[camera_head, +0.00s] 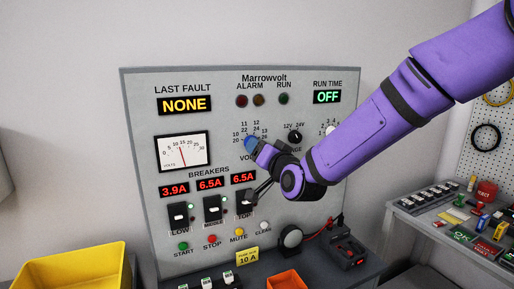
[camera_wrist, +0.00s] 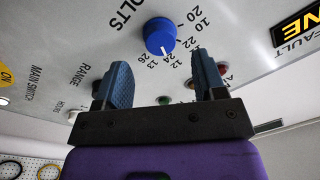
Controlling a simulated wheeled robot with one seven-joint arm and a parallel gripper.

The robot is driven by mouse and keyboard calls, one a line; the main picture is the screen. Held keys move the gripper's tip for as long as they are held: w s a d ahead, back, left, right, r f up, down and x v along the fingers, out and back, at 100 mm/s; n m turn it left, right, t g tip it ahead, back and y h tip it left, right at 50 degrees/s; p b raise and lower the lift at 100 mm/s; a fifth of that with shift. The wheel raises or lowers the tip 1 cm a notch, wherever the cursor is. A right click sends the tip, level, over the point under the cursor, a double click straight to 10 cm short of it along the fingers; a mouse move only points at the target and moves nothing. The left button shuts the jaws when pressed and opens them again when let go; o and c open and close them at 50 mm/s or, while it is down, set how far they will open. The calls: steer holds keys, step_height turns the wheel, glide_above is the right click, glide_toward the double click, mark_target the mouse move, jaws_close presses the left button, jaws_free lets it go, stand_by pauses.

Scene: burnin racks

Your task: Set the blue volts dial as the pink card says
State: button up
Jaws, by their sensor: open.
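The blue volts dial (camera_wrist: 159,36) is on the grey panel, ahead of my gripper in the wrist view. Its white mark points to the lower edge in that view, near the numerals 24 and 13; I cannot tell the exact setting. My gripper (camera_wrist: 164,84) is open, with one finger to each side below the dial in the picture, and nothing between them. In the head view the gripper (camera_head: 262,152) is in front of the dial area and partly hides it and the VOLTS label. I cannot make out a pink card in either view.
A needle meter (camera_head: 182,152) is left of the dial and a black range knob (camera_head: 295,137) right of it. Breaker switches (camera_head: 212,209) sit below. A yellow 10 A card (camera_head: 247,256) is at the panel's foot. A yellow bin (camera_head: 70,270) and a side bench (camera_head: 405,207) flank the panel.

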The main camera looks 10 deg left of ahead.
steer(key=v, duration=0.6)
steer(key=shift+s+d, duration=0.1)
steer(key=shift+d, duration=0.1)
steer(key=s+d+r+n+g+h, duration=0.15)
steer(key=s+d+h, duration=0.25)
steer(key=d, duration=0.7)
steer(key=s+d+r+m+g+h, duration=0.1)
steer(key=s+d+r+g+h, duration=0.25)
steer(key=d, duration=0.85)
steer(key=s+d+g+h, duration=0.1)
steer(key=s+d+g, duration=0.1)
steer(key=s+d, duration=0.5)
steer(key=s+d+f+m+g+h, duration=0.1)
steer(key=s+d, duration=0.6)
steer(key=s, duration=0.7)
steer(key=shift+d+f+g+h, duration=0.2)
steer(key=shift+f+g+h, duration=0.05)
steer(key=shift+g+h, duration=0.5)
